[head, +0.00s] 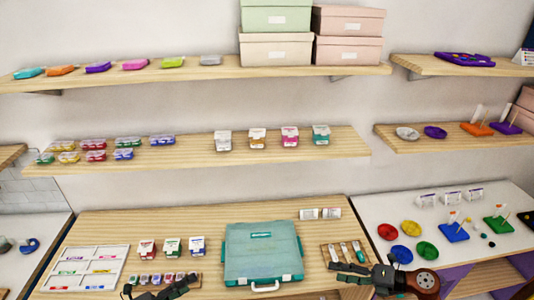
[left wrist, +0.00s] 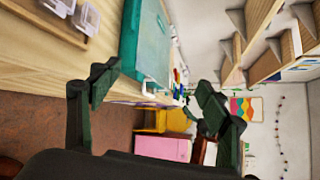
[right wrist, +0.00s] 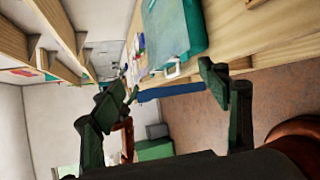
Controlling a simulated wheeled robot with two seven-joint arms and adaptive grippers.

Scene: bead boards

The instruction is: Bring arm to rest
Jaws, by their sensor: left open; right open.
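My left gripper (head: 158,291) is at the bottom edge of the head view, in front of the wooden table's front edge. Its two fingers (left wrist: 150,100) stand apart and empty in the left wrist view. My right gripper (head: 358,272) is at the lower right of the head view, near the table's front right part. Its fingers (right wrist: 170,95) are apart with nothing between them in the right wrist view. A teal case (head: 262,252) with a white handle lies closed on the table between the grippers. It also shows in the left wrist view (left wrist: 146,45) and right wrist view (right wrist: 172,28).
The wooden table (head: 180,222) holds a white sorting tray (head: 93,268), several small boxes and a wooden rack (head: 344,253). A white side table (head: 372,212) at right holds coloured dishes and peg boards. Shelves (head: 190,152) with bead packs run along the wall above.

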